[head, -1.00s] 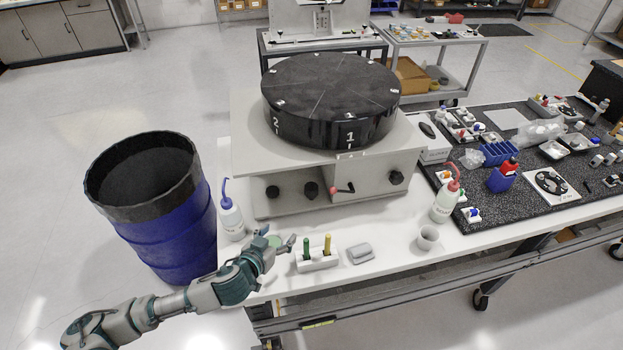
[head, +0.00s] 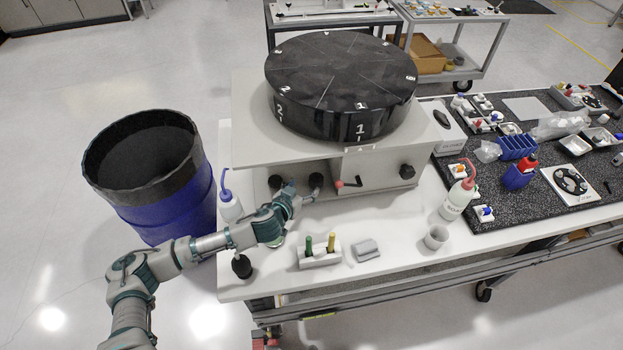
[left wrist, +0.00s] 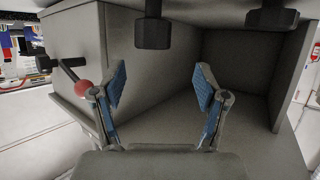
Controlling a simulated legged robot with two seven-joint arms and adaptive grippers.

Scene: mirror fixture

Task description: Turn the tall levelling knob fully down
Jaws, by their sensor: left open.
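The mirror fixture (head: 380,183) is a grey box with a big black disc on top. I cannot tell which is the tall levelling knob. My left gripper (head: 304,194) is at the fixture's front, just below the middle knob. In the left wrist view the gripper (left wrist: 160,88) is open and empty, its blue-padded fingers spread. One black knob (left wrist: 153,31) lies beyond and between them, apart from both; another (left wrist: 272,17) is upper right. My right gripper is not in view.
A red-ball lever (head: 347,183) sits right of the middle knob. A blue-capped bottle (head: 230,207), a holder with green and yellow handles (head: 319,256), a grey block (head: 366,250) and a cup (head: 436,237) stand on the white table. A blue barrel (head: 165,208) is at left.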

